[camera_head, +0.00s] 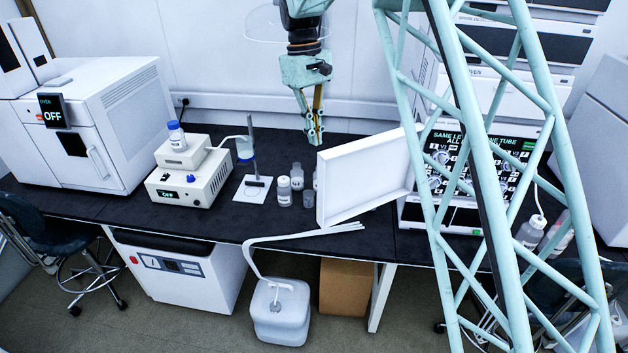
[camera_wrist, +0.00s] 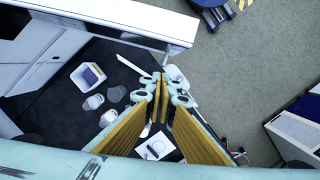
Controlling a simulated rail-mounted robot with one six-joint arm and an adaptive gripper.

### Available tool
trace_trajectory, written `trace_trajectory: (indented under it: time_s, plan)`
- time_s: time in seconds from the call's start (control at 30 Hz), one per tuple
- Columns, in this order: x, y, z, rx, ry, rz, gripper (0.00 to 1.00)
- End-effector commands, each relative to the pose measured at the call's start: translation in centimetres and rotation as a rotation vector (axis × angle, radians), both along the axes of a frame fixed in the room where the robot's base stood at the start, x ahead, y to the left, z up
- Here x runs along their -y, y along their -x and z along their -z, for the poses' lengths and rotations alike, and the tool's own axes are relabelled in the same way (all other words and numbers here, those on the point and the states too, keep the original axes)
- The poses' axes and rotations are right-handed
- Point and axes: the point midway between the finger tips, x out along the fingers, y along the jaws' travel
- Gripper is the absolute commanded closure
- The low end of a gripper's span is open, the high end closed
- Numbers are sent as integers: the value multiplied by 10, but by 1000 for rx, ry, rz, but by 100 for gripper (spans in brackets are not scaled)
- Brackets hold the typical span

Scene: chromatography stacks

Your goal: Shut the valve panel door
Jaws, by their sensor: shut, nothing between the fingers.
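The valve panel door (camera_head: 366,172) is a white, shallow, tray-like panel. It stands open, swung out to the left of the stack over the bench's front edge. The valve panel (camera_head: 487,160) behind it shows a dark face with green text and round valves, partly hidden by my pale green lattice structure. My gripper (camera_head: 313,138) points down above the bench, left of the door and apart from it. Its fingers are together with nothing between them. In the wrist view my gripper (camera_wrist: 164,88) shows below a long white panel (camera_wrist: 120,22) that looks like the door.
Several small bottles (camera_head: 284,191) stand on the dark bench left of the door. A stand (camera_head: 253,165) and a white hotplate-like device (camera_head: 190,178) are farther left. White tubes (camera_head: 300,234) run over the bench edge to a carboy (camera_head: 280,315) on the floor.

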Motion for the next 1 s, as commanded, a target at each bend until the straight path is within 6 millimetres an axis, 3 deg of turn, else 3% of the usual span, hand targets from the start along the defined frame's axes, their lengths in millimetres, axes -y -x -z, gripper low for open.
trace_trajectory:
  time_s: [0.4, 1.0]
  plan:
    - [-38, -28, 51, -48, 21, -65, 100]
    - [-44, -31, 61, -56, 24, -75, 100]
